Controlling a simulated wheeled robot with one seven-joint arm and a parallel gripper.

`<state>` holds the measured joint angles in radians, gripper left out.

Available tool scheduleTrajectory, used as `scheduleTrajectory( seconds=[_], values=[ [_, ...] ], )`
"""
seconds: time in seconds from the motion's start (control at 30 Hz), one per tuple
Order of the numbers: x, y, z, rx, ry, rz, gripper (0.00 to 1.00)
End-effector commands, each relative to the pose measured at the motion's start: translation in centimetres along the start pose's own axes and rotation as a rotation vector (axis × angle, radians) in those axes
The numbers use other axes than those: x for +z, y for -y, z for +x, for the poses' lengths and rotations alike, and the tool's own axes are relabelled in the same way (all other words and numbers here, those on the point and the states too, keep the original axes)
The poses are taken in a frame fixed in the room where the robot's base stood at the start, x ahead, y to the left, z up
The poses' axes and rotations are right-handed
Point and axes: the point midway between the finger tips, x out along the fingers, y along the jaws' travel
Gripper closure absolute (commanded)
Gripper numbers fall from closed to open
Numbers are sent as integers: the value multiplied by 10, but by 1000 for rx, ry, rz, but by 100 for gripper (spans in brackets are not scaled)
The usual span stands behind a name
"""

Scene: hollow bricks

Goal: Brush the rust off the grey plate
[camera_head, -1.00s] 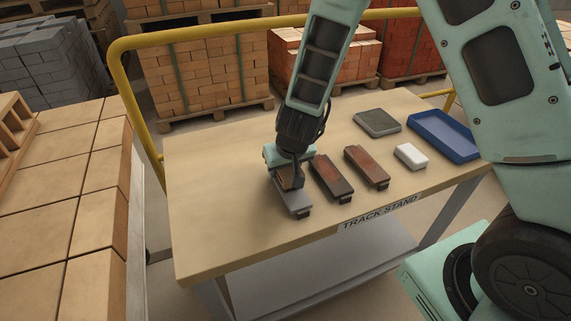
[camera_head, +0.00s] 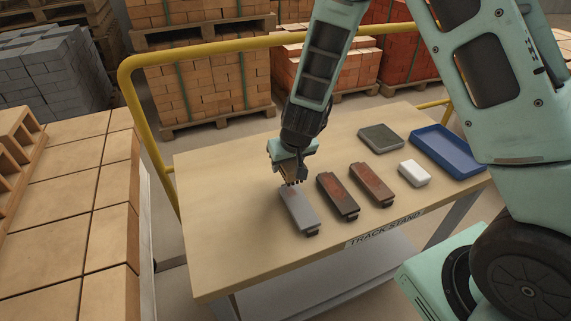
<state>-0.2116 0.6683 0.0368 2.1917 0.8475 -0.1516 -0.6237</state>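The grey plate (camera_head: 300,211) lies on the table at the left of a row of three plates. Its top looks mostly bare grey, with a faint reddish tint near its far end. My gripper (camera_head: 288,165) is above that far end, shut on a small brush (camera_head: 291,178) with a brown body and dark bristles pointing down. The bristles are at or just above the plate's far end; I cannot tell whether they touch. Two rust-brown plates, a middle one (camera_head: 338,195) and a right one (camera_head: 372,185), lie to its right.
A white block (camera_head: 414,173), a dark grey-green pad (camera_head: 380,138) and a blue tray (camera_head: 419,143) are on the right of the table (camera_head: 225,210). The table's left side is clear. A yellow rail (camera_head: 215,44) runs behind, and brick-coloured blocks (camera_head: 65,215) stand at the left.

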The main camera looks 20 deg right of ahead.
Motion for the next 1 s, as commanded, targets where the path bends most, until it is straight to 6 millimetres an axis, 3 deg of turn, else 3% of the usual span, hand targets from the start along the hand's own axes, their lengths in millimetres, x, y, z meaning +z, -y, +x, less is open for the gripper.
scheduleTrajectory(
  seconds=[0.3, 1.0],
  values=[
    [-16, -8, -26, 0, -1, 0, 72],
    [-20, -11, -26, 1, -1, 1, 72]
  ],
)
